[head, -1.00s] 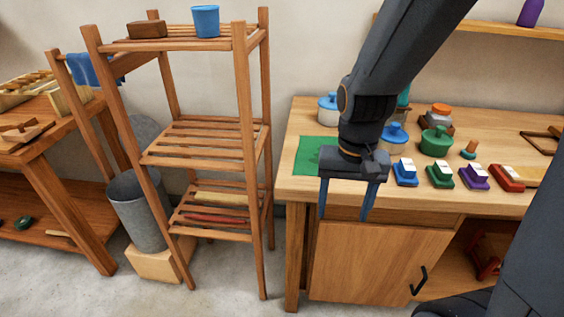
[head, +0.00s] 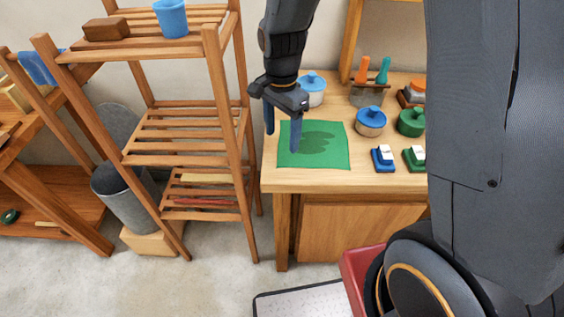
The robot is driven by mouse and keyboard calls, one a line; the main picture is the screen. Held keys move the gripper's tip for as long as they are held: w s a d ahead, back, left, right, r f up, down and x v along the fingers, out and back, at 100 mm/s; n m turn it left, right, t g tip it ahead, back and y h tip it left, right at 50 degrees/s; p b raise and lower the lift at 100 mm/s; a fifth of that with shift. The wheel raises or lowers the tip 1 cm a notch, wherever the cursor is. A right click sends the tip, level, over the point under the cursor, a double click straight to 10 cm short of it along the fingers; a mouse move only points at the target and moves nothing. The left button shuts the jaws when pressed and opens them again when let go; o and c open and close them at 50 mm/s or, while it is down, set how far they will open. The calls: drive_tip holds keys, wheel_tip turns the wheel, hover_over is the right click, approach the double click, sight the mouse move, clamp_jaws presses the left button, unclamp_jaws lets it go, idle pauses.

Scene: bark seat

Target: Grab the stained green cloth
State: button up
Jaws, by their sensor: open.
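The green cloth (head: 333,153) lies flat near the left front corner of the wooden counter. A darker green stain spreads over its upper middle. My gripper (head: 282,143) is open and empty, with its fingers pointing down. In the picture, its right finger overlaps the cloth's left part and its left finger is at the counter's left edge. The fingertips appear to be above the cloth; I cannot tell how close they are.
A wooden slatted rack (head: 189,131) stands just left of the counter (head: 370,181), close to my gripper. A pot of tools (head: 367,95) is behind.

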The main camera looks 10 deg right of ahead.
sight(282, 165)
wheel_tip(282, 165, down, 9)
drive_tip(key=b, duration=0.6)
clamp_jaws()
idle(0.8)
wheel_tip(282, 165, up, 12)
drive_tip(key=p, duration=0.9)
drive_tip(key=shift+p, duration=0.3)
